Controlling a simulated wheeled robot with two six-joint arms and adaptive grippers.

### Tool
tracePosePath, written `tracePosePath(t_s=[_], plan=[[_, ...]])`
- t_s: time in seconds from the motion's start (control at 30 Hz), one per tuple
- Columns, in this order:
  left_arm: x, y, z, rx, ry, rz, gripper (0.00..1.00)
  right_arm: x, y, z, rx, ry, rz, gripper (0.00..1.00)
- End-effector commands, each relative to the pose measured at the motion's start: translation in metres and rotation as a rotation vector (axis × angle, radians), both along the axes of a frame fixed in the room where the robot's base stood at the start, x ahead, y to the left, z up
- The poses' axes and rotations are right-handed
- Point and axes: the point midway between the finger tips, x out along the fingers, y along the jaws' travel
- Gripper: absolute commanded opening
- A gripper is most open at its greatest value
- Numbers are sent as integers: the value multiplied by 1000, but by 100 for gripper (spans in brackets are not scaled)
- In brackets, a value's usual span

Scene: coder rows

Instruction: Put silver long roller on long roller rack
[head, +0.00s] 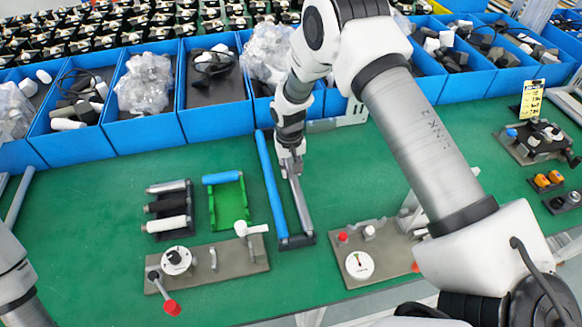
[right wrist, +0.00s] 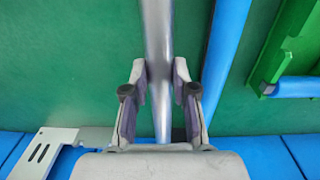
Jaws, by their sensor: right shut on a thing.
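The silver long roller (head: 302,205) is between the fingers of my right gripper (head: 291,163), which is shut on it. In the right wrist view, the roller (right wrist: 158,35) runs between the two fingers (right wrist: 154,95). The dark long roller rack (head: 297,241) lies on the green table and carries a blue long roller (head: 270,185) on its left side. The silver roller lies roughly alongside the blue one, its near end at the rack's near end. I cannot tell whether it touches the rack. My arm hides the rack's far end. My left gripper is out of view.
A green rack (head: 231,221) with a short blue roller and a dark rack (head: 166,208) with short rollers stand to the left. Grey fixture plates (head: 228,262) lie in front and at right. Blue bins (head: 165,125) line the back.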

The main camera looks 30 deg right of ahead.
Motion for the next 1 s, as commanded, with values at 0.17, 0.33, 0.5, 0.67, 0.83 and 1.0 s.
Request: tracePosePath(t_s=[0.17, 0.33, 0.5, 0.67, 0.83, 1.0], plan=[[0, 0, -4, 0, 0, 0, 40, 0, 0, -7, -3, 0, 0, 0], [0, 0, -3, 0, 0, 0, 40, 0, 0, -6, -3, 0, 0, 0], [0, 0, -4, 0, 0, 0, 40, 0, 0, -7, -3, 0, 0, 0], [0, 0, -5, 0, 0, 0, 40, 0, 0, -9, -3, 0, 0, 0], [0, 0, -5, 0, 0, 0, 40, 0, 0, -9, -3, 0, 0, 56], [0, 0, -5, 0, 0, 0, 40, 0, 0, -10, -3, 1, 0, 56]])
